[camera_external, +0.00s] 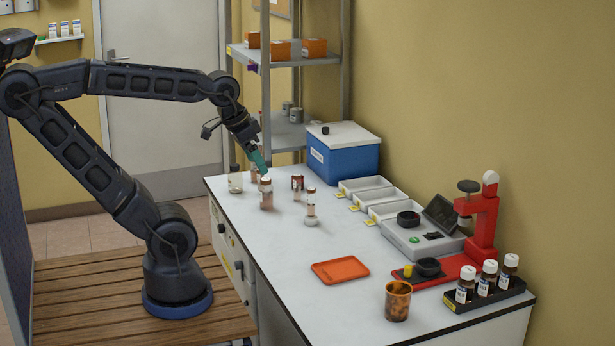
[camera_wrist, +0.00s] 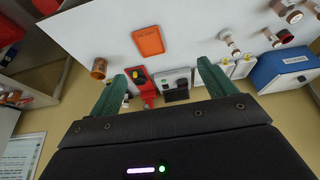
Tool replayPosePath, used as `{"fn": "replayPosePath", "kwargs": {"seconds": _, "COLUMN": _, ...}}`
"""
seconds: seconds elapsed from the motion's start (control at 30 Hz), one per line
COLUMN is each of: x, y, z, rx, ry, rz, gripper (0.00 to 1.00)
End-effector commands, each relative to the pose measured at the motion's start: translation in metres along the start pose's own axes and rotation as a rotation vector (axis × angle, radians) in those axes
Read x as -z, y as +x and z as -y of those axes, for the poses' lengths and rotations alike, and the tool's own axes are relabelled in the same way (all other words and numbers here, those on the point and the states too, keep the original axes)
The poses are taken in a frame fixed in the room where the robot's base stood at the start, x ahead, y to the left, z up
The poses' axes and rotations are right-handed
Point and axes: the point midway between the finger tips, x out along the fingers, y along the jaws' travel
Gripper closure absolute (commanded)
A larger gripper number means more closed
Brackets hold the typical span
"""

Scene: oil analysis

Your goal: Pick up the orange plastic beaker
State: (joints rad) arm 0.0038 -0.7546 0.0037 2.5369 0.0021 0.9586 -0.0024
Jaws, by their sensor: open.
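The orange plastic beaker (camera_external: 397,301) stands upright near the front right corner of the white table, with dark blotches on its wall. In the wrist view the beaker (camera_wrist: 99,68) is small and far off, left of the fingers. My gripper (camera_external: 262,160) is over the far left part of the table, close to several small bottles and well away from the beaker. Its green fingers are apart and empty in the wrist view (camera_wrist: 163,80).
An orange tray (camera_external: 340,270) lies flat left of the beaker. A red stand (camera_external: 482,225) and a black rack of brown bottles (camera_external: 487,290) are to its right. A blue box (camera_external: 343,155) stands at the back. White table surface (camera_external: 275,245) is bare left of the orange tray.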

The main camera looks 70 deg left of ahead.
Motion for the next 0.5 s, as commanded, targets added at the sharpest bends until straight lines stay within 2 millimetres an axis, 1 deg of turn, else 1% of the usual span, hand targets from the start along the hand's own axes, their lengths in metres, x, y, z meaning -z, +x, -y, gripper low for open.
{"fn": "replayPosePath", "kwargs": {"seconds": 0.33, "x": 0.003, "y": 0.001, "z": -0.002, "rx": 0.0, "ry": -0.012, "rz": 0.003, "gripper": 0.14}}
{"fn": "replayPosePath", "kwargs": {"seconds": 0.43, "x": 0.011, "y": 0.007, "z": -0.007, "rx": 0.0, "ry": -0.052, "rz": 0.012, "gripper": 0.14}}
{"fn": "replayPosePath", "kwargs": {"seconds": 0.5, "x": 0.022, "y": 0.013, "z": -0.014, "rx": -0.001, "ry": -0.104, "rz": 0.022, "gripper": 0.14}}
